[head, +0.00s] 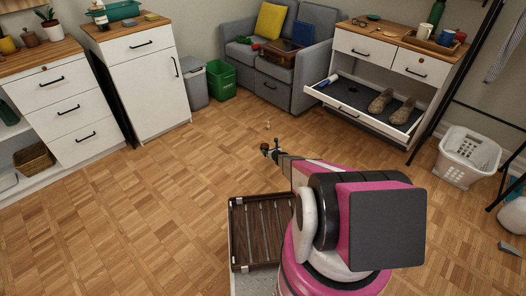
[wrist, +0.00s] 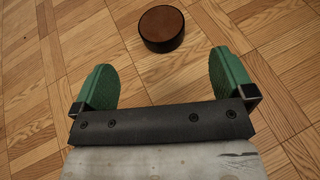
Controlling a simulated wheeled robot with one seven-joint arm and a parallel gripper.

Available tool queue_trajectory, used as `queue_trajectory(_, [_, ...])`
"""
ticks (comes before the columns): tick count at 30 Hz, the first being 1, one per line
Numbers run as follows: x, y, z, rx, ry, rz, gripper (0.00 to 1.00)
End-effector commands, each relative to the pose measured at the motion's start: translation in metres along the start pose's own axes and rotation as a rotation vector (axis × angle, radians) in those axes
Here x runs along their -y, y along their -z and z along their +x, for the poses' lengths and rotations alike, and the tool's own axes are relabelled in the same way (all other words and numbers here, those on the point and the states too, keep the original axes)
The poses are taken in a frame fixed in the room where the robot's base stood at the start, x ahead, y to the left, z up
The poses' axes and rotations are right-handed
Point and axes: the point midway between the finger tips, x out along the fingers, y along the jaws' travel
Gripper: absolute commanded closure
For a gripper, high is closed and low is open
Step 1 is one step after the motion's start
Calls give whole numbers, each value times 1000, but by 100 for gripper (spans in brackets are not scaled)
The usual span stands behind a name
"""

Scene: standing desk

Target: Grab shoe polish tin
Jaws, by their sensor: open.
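A round, low tin with a brown top and black side (wrist: 162,28) lies flat on the wood floor in the wrist view, and I take it for the shoe polish tin. My gripper (wrist: 164,76) has its two green fingers wide apart with nothing between them. The tin is beyond the fingertips, roughly centred between them and apart from both. In the head view my gripper (head: 270,149) is over the open floor. I cannot make out the tin there.
A brown slatted tray (head: 238,235) is close to my body. A white cabinet (head: 372,75) with a pulled-out shelf holding shoes (head: 380,101) stands at the back right. A white laundry basket (head: 466,157) is at right. The parquet floor around the gripper is mostly clear.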

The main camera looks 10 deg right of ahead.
Motion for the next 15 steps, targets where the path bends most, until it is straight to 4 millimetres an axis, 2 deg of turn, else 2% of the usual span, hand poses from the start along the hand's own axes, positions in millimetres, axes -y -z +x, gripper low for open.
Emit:
queue_trajectory(7, [0, 0, 39, 1, -2, -4, 0])
queue_trajectory(15, [0, 0, 56, 1, -2, -4, 0])
